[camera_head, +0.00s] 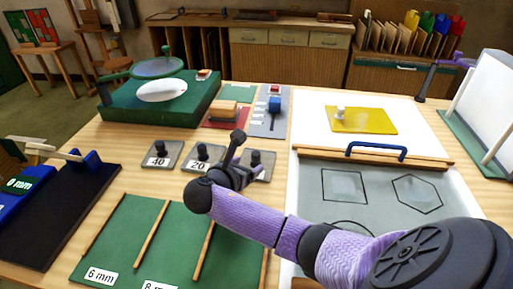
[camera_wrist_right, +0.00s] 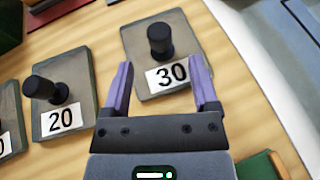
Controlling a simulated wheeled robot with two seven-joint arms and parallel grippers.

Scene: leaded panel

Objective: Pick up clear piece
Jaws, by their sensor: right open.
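My right gripper (camera_head: 236,150) reaches in from the lower right over the numbered grey blocks. In the right wrist view the gripper (camera_wrist_right: 163,85) is open with nothing between its fingers. The block marked 30 (camera_wrist_right: 145,55) with a black knob lies just beyond the fingertips. My left gripper is not in view.
A green board (camera_head: 130,225) with wooden strips lies in front. A blue handle (camera_head: 376,150) is on the wooden bar behind the panel. A yellow sheet (camera_head: 375,121) lies beyond.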

